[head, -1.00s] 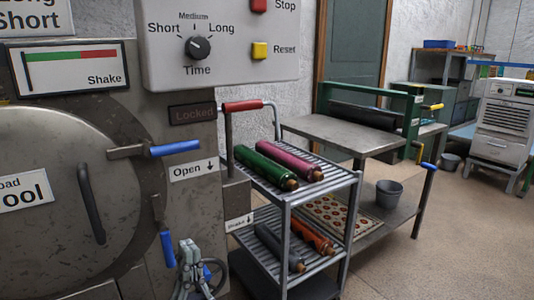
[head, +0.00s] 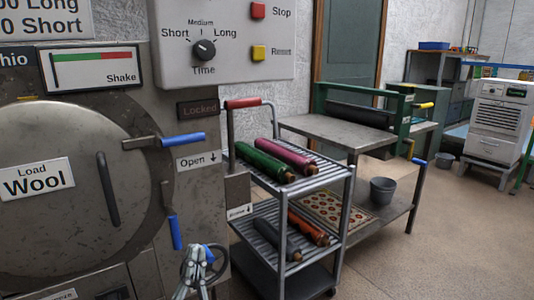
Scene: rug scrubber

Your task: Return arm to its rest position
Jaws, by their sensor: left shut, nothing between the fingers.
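My left gripper (head: 200,258) is low in the head view, in front of the lower right part of the wool machine (head: 142,90). It is shut with nothing held. The machine has a round door (head: 60,215) labelled "Load Wool". A blue-handled lever (head: 182,139) beside the "Open" label sticks out level to the right. A lower blue handle (head: 175,233) hangs down just above and left of the gripper. My right gripper is not in view.
A grey metal cart (head: 345,215) with a green roll (head: 262,160), a pink roll (head: 288,156) and more rolls below stands right of the machine. Behind it is a metal table (head: 330,131) with a bucket (head: 383,190) on its lower shelf. The floor at the right is clear.

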